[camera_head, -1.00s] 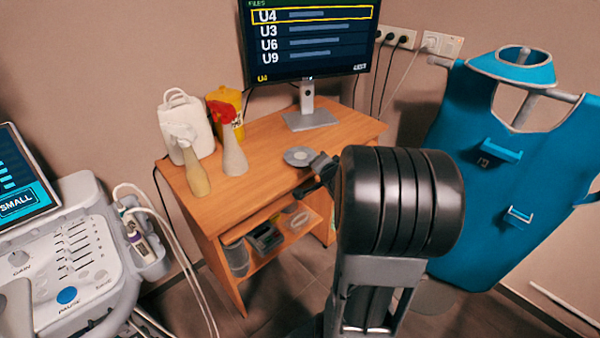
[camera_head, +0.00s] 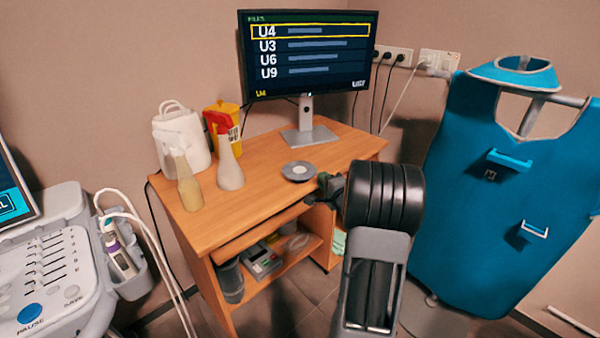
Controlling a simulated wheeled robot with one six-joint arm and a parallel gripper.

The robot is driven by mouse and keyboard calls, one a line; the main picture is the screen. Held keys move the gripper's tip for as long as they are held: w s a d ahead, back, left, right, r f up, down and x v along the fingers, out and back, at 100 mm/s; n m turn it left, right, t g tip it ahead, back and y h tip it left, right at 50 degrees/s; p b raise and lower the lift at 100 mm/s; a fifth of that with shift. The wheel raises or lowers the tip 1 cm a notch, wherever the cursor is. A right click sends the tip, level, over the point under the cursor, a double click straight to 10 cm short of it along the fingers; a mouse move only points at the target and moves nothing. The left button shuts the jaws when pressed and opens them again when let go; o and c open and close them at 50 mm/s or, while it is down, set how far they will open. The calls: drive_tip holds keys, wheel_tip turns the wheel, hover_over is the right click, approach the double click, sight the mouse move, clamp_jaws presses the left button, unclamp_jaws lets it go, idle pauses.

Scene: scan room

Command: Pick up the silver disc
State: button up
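The silver disc (camera_head: 299,171) lies flat on the wooden desk (camera_head: 262,190), near its front edge and in front of the monitor stand. It is round and grey with a lighter centre. My gripper (camera_head: 326,183) is just right of and in front of the disc, mostly hidden behind my thick black arm joint. A small dark part of it shows near the desk edge. I cannot see its fingertips clearly, nor whether they touch the disc.
A monitor (camera_head: 305,55) stands at the back of the desk. Two spray bottles (camera_head: 229,165), a white jug (camera_head: 182,140) and a yellow container (camera_head: 222,117) stand at the left. A blue apron (camera_head: 500,190) hangs at right. An ultrasound console (camera_head: 50,270) is at left.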

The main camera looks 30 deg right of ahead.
sight(316, 171)
drive_tip(key=shift+w+d+b, duration=0.25)
drive_tip(key=shift+w+b, duration=0.1)
drive_tip(key=shift+w, duration=1.05)
drive_tip(key=shift+w+d+b, duration=0.2)
drive_tip(key=shift+w+b, duration=0.1)
drive_tip(key=shift+w, duration=1.1)
clamp_jaws()
